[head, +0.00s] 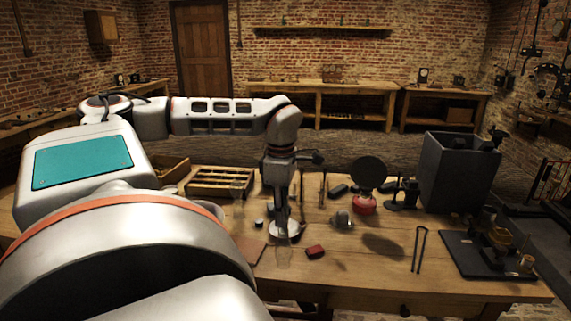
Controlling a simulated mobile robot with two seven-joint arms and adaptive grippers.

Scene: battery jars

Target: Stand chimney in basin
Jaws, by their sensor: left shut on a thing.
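My left arm reaches in from the left, and my left gripper (282,218) points down over the middle of the table. It is shut on a slim thing, which I take to be the chimney; the fingers and the dim light hide most of it. A round white dish, which I take to be the basin (294,232), lies right under the gripper. I cannot tell whether the held thing touches it. My right gripper is not in view.
Clear glass vessels stand in front of the dish (284,257) and to its left (237,190). A red lamp (364,205) with a dark disc, a tall grey box (458,172) and a black-based device (490,255) are at right. A slatted wooden rack (220,183) is behind left.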

